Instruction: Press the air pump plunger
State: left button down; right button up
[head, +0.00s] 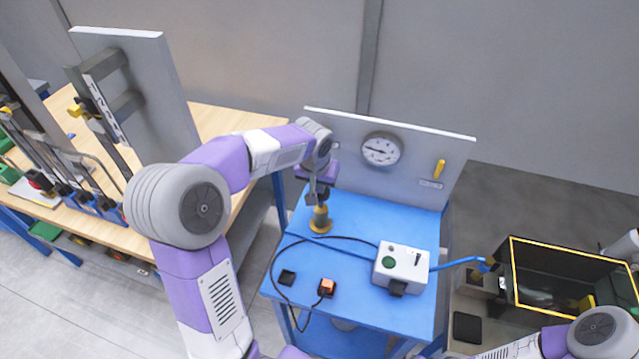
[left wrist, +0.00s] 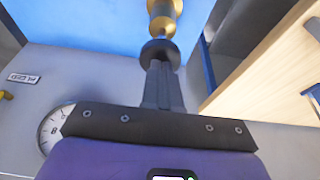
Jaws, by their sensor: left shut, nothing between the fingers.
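The air pump (head: 320,222), a brass-coloured body with a dark plunger knob, stands upright at the back left of the blue table. In the left wrist view its brass body (left wrist: 164,14) and black round knob (left wrist: 160,52) lie straight beyond the fingers. My left gripper (head: 313,201) is shut and empty, pointing down at the top of the pump. In the left wrist view the shut fingertips (left wrist: 160,66) are at the knob; whether they touch it I cannot tell. My right gripper is out of view.
The blue table (head: 350,262) carries a white control box (head: 402,268), a black cable and an orange-buttoned switch (head: 327,287). A panel with a round gauge (head: 382,149) rises behind. A yellow-edged dark tank (head: 560,272) stands at the right, a wooden bench (head: 235,119) at the left.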

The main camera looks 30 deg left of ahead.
pick_arm(q)
notch_tip(320, 180, down, 5)
jog(key=b, duration=0.2)
jog(key=shift+s+b, duration=0.1)
jog(key=shift+b, duration=0.3)
jog(key=shift+s, duration=0.1)
jog(key=shift+r+p, duration=0.5)
notch_tip(320, 180, up, 5)
jog(key=p, duration=0.3)
jog(key=shift+f, duration=0.15)
jog(key=v, duration=0.9)
jog(key=shift+p, duration=0.4)
notch_tip(320, 180, up, 6)
jog(key=p, duration=0.5)
send_over(319, 196)
jog(key=s, duration=0.2)
jog(key=shift+w+d+f, duration=0.15)
jog(key=shift+w+f, duration=0.05)
jog(key=shift+f, duration=0.1)
